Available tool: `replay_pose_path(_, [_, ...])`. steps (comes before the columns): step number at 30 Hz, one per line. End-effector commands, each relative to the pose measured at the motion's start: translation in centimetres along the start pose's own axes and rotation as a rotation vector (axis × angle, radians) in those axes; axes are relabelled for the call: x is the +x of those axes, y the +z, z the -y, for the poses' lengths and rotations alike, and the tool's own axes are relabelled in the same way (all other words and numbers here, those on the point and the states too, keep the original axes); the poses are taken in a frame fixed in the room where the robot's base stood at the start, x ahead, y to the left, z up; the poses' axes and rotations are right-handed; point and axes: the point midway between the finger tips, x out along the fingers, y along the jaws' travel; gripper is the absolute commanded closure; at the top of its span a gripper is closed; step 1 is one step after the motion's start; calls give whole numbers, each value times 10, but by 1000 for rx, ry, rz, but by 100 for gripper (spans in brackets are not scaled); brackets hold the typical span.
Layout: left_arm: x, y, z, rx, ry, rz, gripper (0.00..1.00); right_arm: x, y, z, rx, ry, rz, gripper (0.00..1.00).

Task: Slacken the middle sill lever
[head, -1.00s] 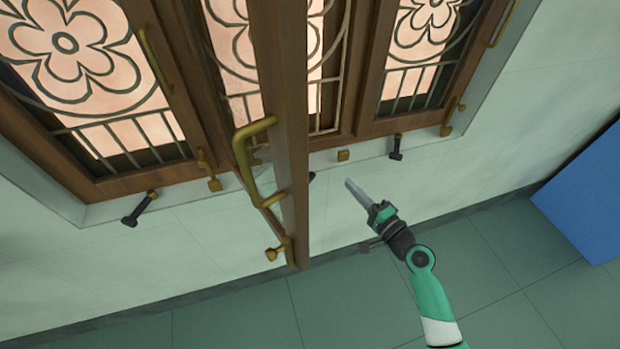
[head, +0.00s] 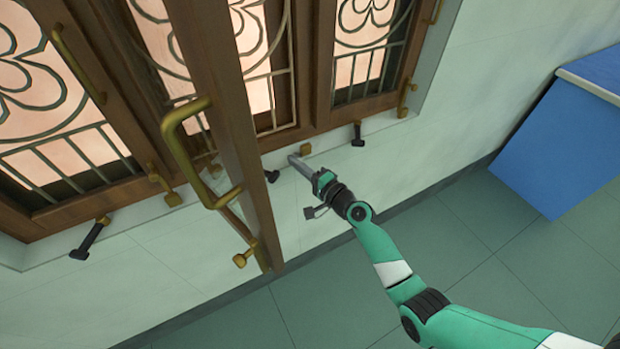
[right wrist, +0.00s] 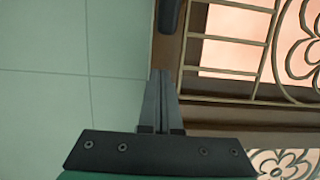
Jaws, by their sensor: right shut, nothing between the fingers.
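The middle sill lever (head: 272,176) is a short black handle at the sill. In the head view it shows just right of the open casement's edge, which may hide part of it. My right gripper (head: 293,159) is shut and empty, its tip close to the right of this lever and apart from it in the picture. In the right wrist view the closed fingers (right wrist: 160,75) point toward a dark rounded bar (right wrist: 168,14) at the top edge, likely a lever handle. My left gripper is out of view.
An open wooden casement (head: 225,130) with a brass handle (head: 178,150) juts out left of my gripper. Other black levers sit at left (head: 88,240) and right (head: 357,134). A brass block (head: 305,150) is by the fingertip. A blue cabinet (head: 565,150) stands right.

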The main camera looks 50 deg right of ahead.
Motion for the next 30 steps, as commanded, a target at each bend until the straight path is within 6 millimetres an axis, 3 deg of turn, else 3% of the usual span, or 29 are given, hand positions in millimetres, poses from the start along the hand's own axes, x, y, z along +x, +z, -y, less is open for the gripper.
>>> replay_pose_path(4, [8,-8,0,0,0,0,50,-4,23,3,0,2,4,100])
replay_pose_path(9, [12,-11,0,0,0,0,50,-9,36,1,-1,1,2,100])
replay_pose_path(30, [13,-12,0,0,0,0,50,-12,42,0,0,0,1,100])
